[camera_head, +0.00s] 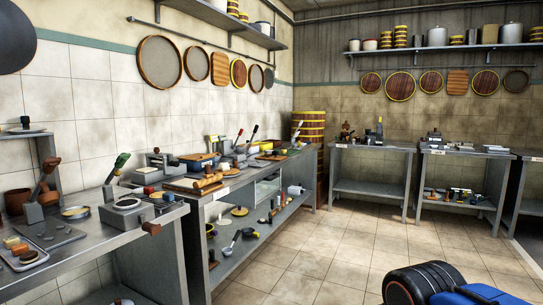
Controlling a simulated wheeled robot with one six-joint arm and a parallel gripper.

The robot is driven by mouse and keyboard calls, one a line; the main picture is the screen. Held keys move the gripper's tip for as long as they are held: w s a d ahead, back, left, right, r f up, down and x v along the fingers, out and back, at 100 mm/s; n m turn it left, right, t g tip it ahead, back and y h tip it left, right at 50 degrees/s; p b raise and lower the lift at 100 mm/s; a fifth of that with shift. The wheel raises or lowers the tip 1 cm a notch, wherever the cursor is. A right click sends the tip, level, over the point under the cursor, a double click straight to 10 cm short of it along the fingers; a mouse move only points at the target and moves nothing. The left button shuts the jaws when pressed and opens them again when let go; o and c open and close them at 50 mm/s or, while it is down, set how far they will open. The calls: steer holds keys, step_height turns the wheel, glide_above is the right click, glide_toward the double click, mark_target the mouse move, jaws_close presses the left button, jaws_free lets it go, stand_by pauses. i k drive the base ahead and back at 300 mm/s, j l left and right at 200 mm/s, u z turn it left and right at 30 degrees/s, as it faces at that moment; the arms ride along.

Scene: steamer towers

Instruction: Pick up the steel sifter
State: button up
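I cannot single out the steel sifter with certainty. A shallow round metal-rimmed dish (76,212) with a pale yellow inside sits on the near left bench and could be it. Round mesh-like discs also hang on the left wall, the largest being a brown-rimmed sieve (160,61) with a grey face. A small ladle-like tool (232,244) lies on the lower shelf of the middle bench; its kind is too small to tell. My gripper is not in view.
The left bench (110,240) and middle bench are crowded with tools and blocks. Two benches (375,147) stand along the back wall, near a stacked wooden tower (309,127). The tiled floor (330,245) is open in the middle. A black wheel-like shape and blue part fill the bottom right.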

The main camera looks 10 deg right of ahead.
mark_target(268, 154)
steer(key=i+l, duration=0.15)
steer(key=i, duration=0.35)
steer(key=i+l, duration=0.1)
steer(key=i, duration=0.4)
steer(key=i+l, duration=0.15)
steer(key=i, duration=0.35)
steer(key=l+z, duration=0.05)
